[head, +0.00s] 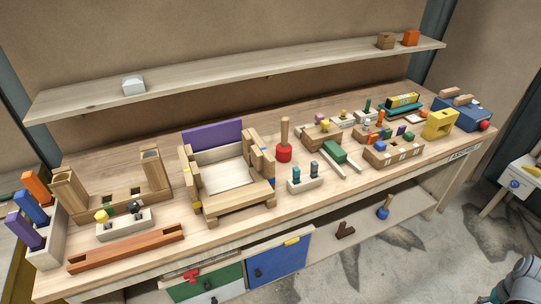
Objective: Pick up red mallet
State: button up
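The red mallet (284,154) stands on the workbench (237,226), near the middle of the bench. Its red head rests down on the wood and its pale wooden handle points straight up. It stands just right of a wooden frame (225,172) and behind a small white block holding dark pegs (306,181). No hand or tool touches it. A grey part of my arm shows at the bottom right corner, far from the mallet. My gripper is not in view.
A blue-headed mallet (383,213) stands on the lower shelf. Wooden toy parts (335,152) crowd the bench right of the red mallet. A wall shelf (240,75) runs above the back. Open floor lies before the bench at right.

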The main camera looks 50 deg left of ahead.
aim_at(283, 150)
jog(key=k, duration=1.05)
jog(key=u, duration=1.75)
jog(key=i, duration=1)
jog(key=z, duration=0.05)
